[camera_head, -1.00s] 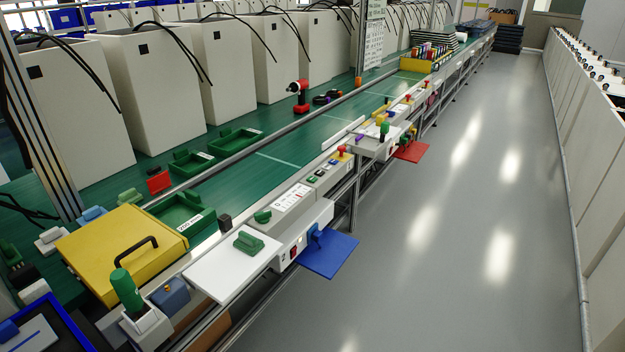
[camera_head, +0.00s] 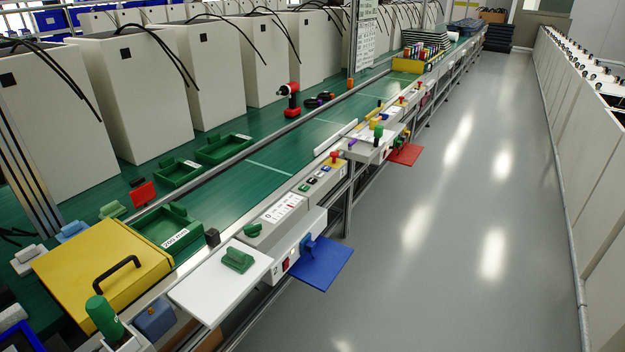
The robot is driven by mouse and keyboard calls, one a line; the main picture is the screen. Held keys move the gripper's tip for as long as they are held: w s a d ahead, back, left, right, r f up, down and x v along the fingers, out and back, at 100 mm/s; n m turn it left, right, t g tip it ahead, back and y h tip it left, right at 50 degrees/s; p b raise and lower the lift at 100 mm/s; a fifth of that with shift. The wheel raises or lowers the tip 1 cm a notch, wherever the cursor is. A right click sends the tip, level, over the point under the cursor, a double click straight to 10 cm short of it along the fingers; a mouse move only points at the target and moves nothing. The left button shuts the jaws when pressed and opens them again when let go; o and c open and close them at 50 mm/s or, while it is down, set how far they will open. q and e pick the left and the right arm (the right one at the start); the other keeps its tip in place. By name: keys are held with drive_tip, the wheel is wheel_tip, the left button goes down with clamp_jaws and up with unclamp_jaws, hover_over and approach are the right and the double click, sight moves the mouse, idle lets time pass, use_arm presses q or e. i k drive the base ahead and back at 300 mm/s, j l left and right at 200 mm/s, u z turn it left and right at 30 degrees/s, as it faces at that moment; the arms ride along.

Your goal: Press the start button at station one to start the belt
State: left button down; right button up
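A grey control box (camera_head: 321,181) sits on the near edge of the line, with small green and dark buttons on its top. A red mushroom knob on a yellow base (camera_head: 334,158) stands at its far end. The green belt (camera_head: 285,150) runs away from me along the line. I cannot read which station is which or which button is the start button. Neither of my grippers is in view.
A white plate with a green block (camera_head: 237,260) and a blue plate (camera_head: 320,263) jut into the aisle. A yellow case (camera_head: 75,262) lies at the lower left. A red plate (camera_head: 405,155) juts out farther along. The grey floor (camera_head: 450,240) is clear.

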sight(303, 188)
drive_tip(key=i+j+z, duration=0.15)
drive_tip(key=i, duration=0.3)
drive_tip(key=i+j+z, duration=0.1)
drive_tip(key=i, duration=0.3)
